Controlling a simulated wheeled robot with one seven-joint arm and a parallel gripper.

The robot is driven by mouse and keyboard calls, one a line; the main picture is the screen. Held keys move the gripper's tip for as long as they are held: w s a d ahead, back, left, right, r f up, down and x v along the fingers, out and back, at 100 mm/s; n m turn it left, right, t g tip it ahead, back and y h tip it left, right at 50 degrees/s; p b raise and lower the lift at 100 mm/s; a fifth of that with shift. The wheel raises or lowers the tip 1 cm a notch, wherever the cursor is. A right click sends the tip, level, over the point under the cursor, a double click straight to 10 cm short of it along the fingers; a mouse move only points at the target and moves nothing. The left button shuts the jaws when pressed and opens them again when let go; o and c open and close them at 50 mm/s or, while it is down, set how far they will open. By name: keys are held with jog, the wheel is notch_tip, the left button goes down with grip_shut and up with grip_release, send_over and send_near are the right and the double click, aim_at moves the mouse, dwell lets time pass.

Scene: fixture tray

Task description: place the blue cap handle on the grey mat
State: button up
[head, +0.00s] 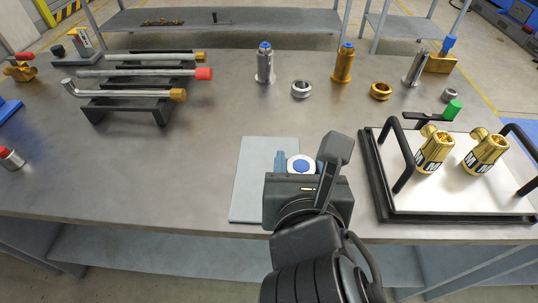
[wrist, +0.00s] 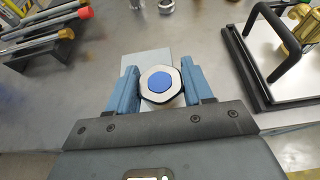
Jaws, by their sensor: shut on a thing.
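The blue cap handle shows in the wrist view as a round metal piece with a blue cap (wrist: 162,81), between the two blue fingers of my gripper (wrist: 158,88). My gripper is shut on it from both sides. In the head view the blue cap (head: 300,166) shows just beyond my gripper (head: 296,162); its lower part is hidden. The grey mat (head: 252,190) lies at the table's front middle, and my gripper is over its right part. The mat also shows behind the fingers in the wrist view (wrist: 152,58). I cannot tell whether the handle touches the mat.
A white tray with black handles (head: 400,200) holding two gold fittings (head: 434,152) stands close on the right. Bars lie on a black rack (head: 130,108) at the left. Upright fittings (head: 265,65) and rings (head: 301,90) stand at the back.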

jog(key=w+a+f, duration=0.1)
jog(key=w+f, duration=0.1)
jog(key=w, duration=0.1)
jog(key=w+a+f, duration=0.2)
jog(key=w, duration=0.1)
jog(key=w+a+f, duration=0.2)
jog(key=w, duration=0.1)
jog(key=shift+w+f, duration=0.15)
jog(key=shift+f, duration=2)
jog(key=o, duration=1.3)
jog(key=shift+f, duration=0.15)
jog(key=shift+c, duration=0.2)
jog(key=shift+b, duration=0.3)
jog(key=v, duration=1.2)
jog(key=shift+r, duration=0.2)
